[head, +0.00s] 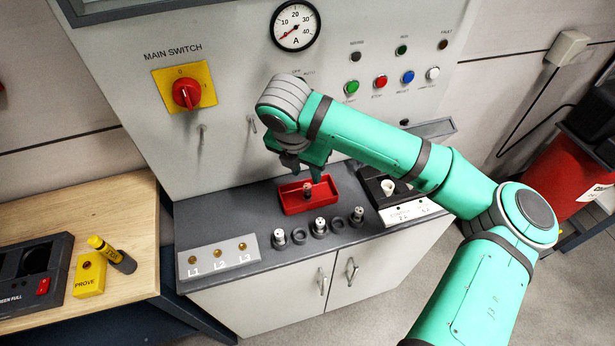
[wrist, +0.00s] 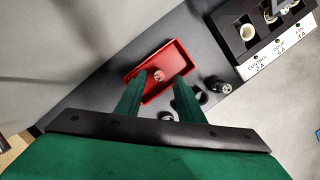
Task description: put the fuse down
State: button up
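A small fuse (head: 307,190) with a pale top stands in the red tray (head: 291,209) on the dark counter. In the wrist view the fuse (wrist: 159,75) shows end-on against the floor of the red tray (wrist: 150,100). My gripper (head: 305,177) is over the tray, fingers pointing down. In the wrist view my gripper (wrist: 160,77) has its two green fingers apart, with visible gaps on both sides of the fuse. The fingers do not appear to touch it. The exact height of the fingertips above the tray floor is hard to tell.
A black fuse holder (head: 372,185) is at the right and an L1–L3 panel (head: 219,266) at the left. The cabinet face (head: 230,60) rises behind.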

jog(key=v, duration=0.8)
